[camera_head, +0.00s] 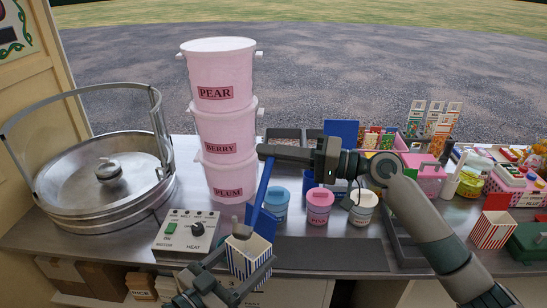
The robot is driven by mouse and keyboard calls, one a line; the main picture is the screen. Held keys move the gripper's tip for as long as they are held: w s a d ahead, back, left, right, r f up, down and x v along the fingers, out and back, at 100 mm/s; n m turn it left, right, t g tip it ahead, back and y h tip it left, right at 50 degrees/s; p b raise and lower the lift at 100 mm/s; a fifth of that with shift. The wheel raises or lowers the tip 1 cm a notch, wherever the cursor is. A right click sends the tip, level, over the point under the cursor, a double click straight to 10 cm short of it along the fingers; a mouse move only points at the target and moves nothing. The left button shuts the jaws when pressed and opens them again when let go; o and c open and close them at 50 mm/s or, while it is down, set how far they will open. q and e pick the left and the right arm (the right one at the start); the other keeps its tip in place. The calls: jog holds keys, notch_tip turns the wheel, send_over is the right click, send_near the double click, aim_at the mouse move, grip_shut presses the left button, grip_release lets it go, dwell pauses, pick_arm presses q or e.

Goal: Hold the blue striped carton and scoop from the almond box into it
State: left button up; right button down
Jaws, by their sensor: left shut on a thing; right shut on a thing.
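The blue striped carton (248,258) has blue and white stripes and a plain blue back panel. It is at the counter's front edge, slightly tilted. My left gripper (241,270) is shut on it from below. My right gripper (268,153) is shut on the top of a long blue scoop handle (262,186). The handle slants down to the carton's opening, and its lower end meets the carton there. The scoop's bowl and any contents are hidden. I cannot make out which box holds almonds; grey open boxes (287,134) stand behind my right gripper.
Pink stacked tubs (222,120) stand left of the handle. A heat control box (187,231) and a large round metal pan (97,180) are further left. Blue (275,204), pink (319,207) and cream jars stand right of the carton. A red striped carton (491,231) is far right.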

jog(key=s+r+n, duration=0.1)
jog(key=r+n, duration=0.1)
jog(key=s+r, duration=0.1)
jog(key=r, duration=0.1)
jog(key=shift+s+a+n, duration=0.3)
jog(key=shift+s+n, duration=0.05)
jog(key=shift+n, duration=0.05)
jog(key=shift+f, duration=0.1)
jog(key=shift+s+a+r+n, duration=0.2)
jog(key=shift+s+r+n, duration=0.4)
jog(key=shift+s+r, duration=0.1)
jog(key=s+a+r+n, duration=0.3)
jog(key=s+r+n, duration=0.2)
jog(key=s+n, duration=0.3)
jog(key=shift+s+n, duration=0.4)
jog(key=shift+s, duration=0.95)
jog(key=shift+d, duration=0.1)
